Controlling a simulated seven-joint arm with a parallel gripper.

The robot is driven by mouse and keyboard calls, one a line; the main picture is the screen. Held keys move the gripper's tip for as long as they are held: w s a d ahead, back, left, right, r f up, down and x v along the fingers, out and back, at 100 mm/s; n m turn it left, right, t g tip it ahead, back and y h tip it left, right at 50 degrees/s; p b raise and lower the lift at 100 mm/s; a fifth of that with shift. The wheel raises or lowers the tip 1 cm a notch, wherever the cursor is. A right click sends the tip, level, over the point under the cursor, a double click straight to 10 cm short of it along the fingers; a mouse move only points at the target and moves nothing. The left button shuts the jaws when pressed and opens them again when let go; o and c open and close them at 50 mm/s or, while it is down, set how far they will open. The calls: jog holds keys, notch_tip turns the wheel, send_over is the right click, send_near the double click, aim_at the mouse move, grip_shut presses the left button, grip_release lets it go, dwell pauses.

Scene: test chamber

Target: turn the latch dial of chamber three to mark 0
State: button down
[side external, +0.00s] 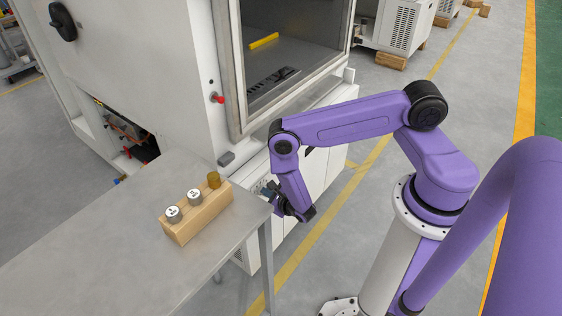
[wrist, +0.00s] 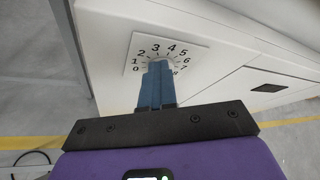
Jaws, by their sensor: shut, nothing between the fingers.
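The latch dial (wrist: 176,57) shows in the wrist view as a white square plate with numbers from 0 at the left, over the top, to 8 at the right. My gripper (wrist: 158,68) has its blue fingers closed together, with the tips over the middle of the dial. The fingers cover most of the dial's centre, so I cannot tell which mark it points to. Whether the tips touch it is unclear. In the side external view my gripper (side external: 268,189) is low against the white cabinet front, beside the table corner; the dial is mostly hidden there.
A metal table (side external: 110,245) stands close to my gripper. The chamber (side external: 160,60) has a framed window with a yellow bar (side external: 264,41) inside. Open floor lies to the right.

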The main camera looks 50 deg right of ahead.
jog(key=shift+s+a+f, duration=0.1)
jog(key=shift+a+f, duration=0.1)
jog(key=shift+f, duration=0.05)
jog(key=shift+a+r, duration=0.3)
jog(key=shift+r, duration=0.05)
jog(key=s, duration=0.6)
dwell(0.5)
jog(key=shift+w+r, duration=0.1)
